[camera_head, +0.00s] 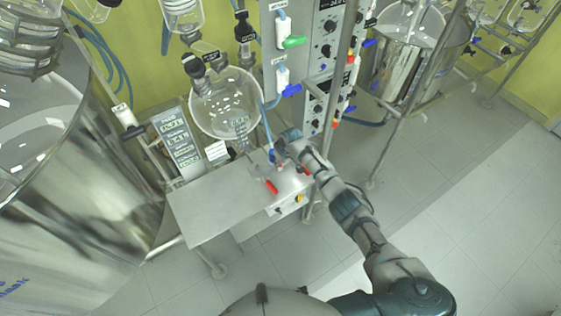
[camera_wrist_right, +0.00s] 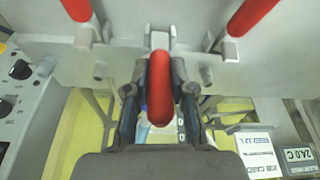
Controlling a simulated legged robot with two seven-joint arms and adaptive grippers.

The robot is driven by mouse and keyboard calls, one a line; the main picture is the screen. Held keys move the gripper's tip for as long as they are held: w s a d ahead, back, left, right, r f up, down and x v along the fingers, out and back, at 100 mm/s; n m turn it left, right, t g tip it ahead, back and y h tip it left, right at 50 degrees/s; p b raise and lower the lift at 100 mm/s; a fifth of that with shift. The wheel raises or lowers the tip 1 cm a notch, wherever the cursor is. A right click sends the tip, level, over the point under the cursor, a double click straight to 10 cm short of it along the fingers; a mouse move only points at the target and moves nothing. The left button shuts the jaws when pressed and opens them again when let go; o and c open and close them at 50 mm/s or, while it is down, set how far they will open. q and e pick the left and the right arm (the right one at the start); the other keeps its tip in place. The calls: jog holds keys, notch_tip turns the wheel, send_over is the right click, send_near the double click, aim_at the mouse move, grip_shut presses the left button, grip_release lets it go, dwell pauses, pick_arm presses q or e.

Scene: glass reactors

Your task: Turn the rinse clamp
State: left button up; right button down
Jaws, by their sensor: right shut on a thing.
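Several clamps with red handles sit at the small steel table. In the right wrist view the middle red clamp handle (camera_wrist_right: 160,85) points toward the camera, between the two dark fingers of my right gripper (camera_wrist_right: 160,100), which is shut on it. I cannot read a label that marks it as the rinse clamp. In the head view my right gripper (camera_head: 281,158) is at the table's back right, and its hand hides part of the clamps. One red handle (camera_head: 271,187) shows in front of it. My left gripper is not in view.
The steel table (camera_head: 212,205) is mostly bare. A round glass vessel (camera_head: 225,105) hangs behind it. A large steel-and-glass reactor (camera_head: 85,185) stands on the left. A control panel (camera_head: 322,60) and metal poles stand behind my right arm. The floor at right is clear.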

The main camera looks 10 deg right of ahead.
jog(key=shift+w+a, duration=0.1)
jog(key=c, duration=1.2)
grip_release()
jog(key=shift+o, duration=1.1)
jog(key=shift+w+f, duration=0.1)
jog(key=shift+w+a+f, duration=0.1)
jog(key=shift+r, duration=0.25)
jog(key=v, duration=1.1)
jog(key=shift+r, duration=0.2)
